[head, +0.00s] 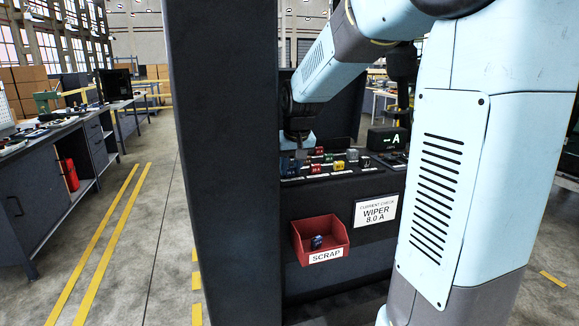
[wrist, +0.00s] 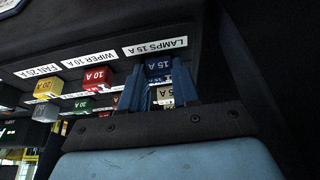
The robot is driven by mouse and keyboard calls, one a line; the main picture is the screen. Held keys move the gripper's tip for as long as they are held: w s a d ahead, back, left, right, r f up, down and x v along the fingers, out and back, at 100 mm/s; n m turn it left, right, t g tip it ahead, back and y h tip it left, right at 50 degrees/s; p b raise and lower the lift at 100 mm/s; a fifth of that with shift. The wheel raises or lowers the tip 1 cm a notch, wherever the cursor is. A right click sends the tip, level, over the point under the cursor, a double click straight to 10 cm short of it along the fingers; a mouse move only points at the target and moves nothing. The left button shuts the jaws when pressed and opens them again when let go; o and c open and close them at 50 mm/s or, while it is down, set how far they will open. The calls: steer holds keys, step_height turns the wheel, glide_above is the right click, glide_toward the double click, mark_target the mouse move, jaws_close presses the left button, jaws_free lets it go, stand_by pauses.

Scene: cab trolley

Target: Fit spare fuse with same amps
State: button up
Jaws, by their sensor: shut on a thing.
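In the wrist view, my gripper (wrist: 159,82) is shut on a blue fuse (wrist: 158,67) marked 15 A. The blue fuse sits right at the label LAMPS 15 A (wrist: 155,47); how deep it sits in its slot is hidden. A red 10 A fuse (wrist: 97,77) is by the label WIPER 10 A (wrist: 90,59). A yellow fuse (wrist: 46,88) is by the label FAN 25 A (wrist: 39,71). In the head view, my gripper (head: 299,151) is over the left end of the fuse panel (head: 345,172). A red scrap bin (head: 302,250) holds a dark blue fuse (head: 317,242).
More fuses, among them a green one (wrist: 83,104) and a tan one (wrist: 165,96), stand in a further row close to my fingers. A dark post (head: 225,170) rises left of the panel. A sign reads WIPER 8.0 A (head: 375,212). A dark box marked A (head: 388,140) stands behind.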

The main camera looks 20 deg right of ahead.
steer(key=o, duration=1.1)
steer(key=v, duration=1.4)
steer(key=shift+t, duration=0.6)
steer(key=s+f, duration=0.3)
steer(key=s, duration=0.4)
steer(key=s+f, duration=0.3)
steer(key=s, duration=0.5)
steer(key=s+f, duration=0.4)
steer(key=s, duration=0.3)
steer(key=shift+s+a, duration=0.15)
steer(key=shift+s, duration=0.05)
